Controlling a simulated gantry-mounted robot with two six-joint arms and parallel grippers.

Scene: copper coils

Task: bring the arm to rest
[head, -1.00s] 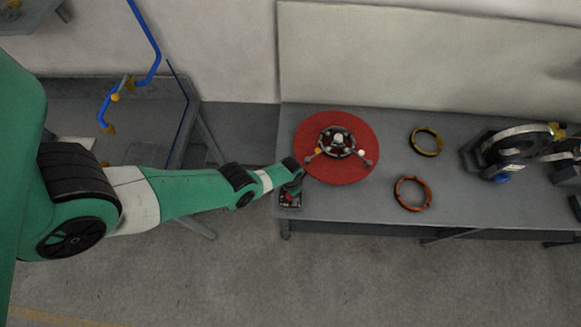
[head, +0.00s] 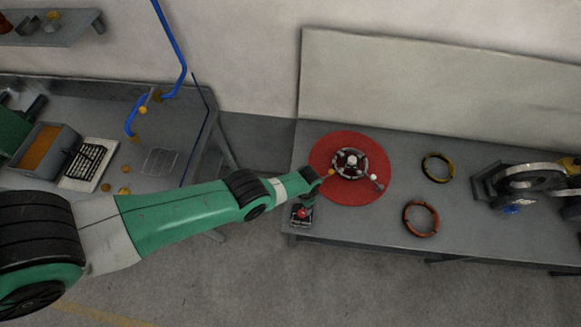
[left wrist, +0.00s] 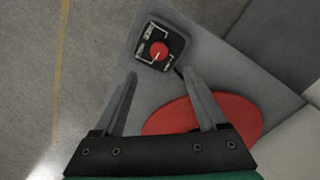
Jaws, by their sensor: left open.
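My left arm comes in from the left in the head view, and its far end is over the left end of the grey table (head: 400,225). In the left wrist view my left gripper (left wrist: 165,82) is open, with two grey fingers apart and nothing between them. Ahead of the fingers is a small black box with a red button (left wrist: 159,51), standing on the table. The box also shows in the head view (head: 301,215), just below the arm's end. My right gripper is not in view.
A red disc (head: 328,183) with a spoked fixture (head: 351,161) lies right of the arm's end. A yellow ring (head: 438,167) and an orange ring (head: 421,218) lie farther right, before a machine (head: 529,185). A second bench (head: 185,125) stands left with a bin and blue pipe.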

